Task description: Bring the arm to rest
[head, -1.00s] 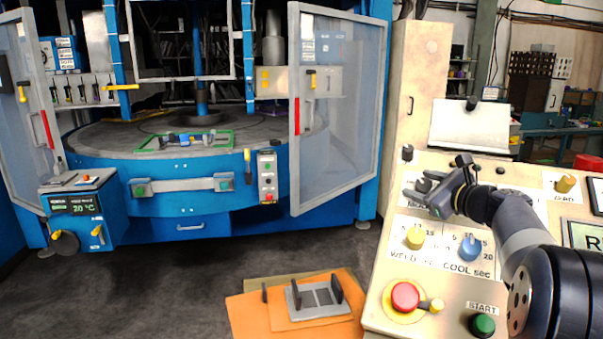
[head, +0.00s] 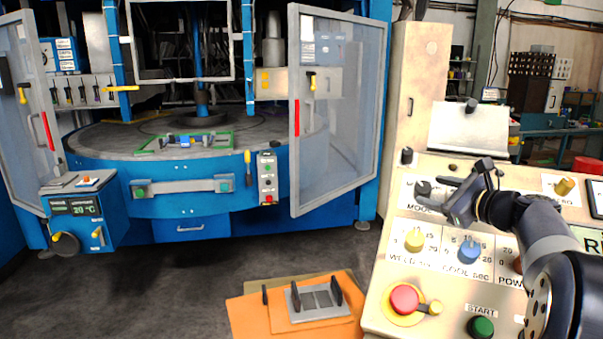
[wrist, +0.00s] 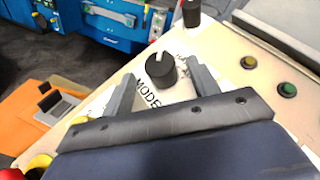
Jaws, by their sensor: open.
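My gripper (head: 433,196) is over the upper left of the cream control panel (head: 450,292) in the head view. In the wrist view my gripper (wrist: 160,90) has its two fingers apart, with the black MODE knob (wrist: 161,72) showing between and just beyond the tips. The knob (head: 423,188) also shows at the fingertips in the head view. I cannot tell whether a finger touches it. Nothing is held.
The panel carries a yellow weld knob (head: 414,241), a blue cool knob (head: 469,252), a red button (head: 404,298) and a green start button (head: 481,327). An orange mat (head: 257,316) with a grey fixture (head: 314,300) lies left. The blue machine's door (head: 340,120) stands open.

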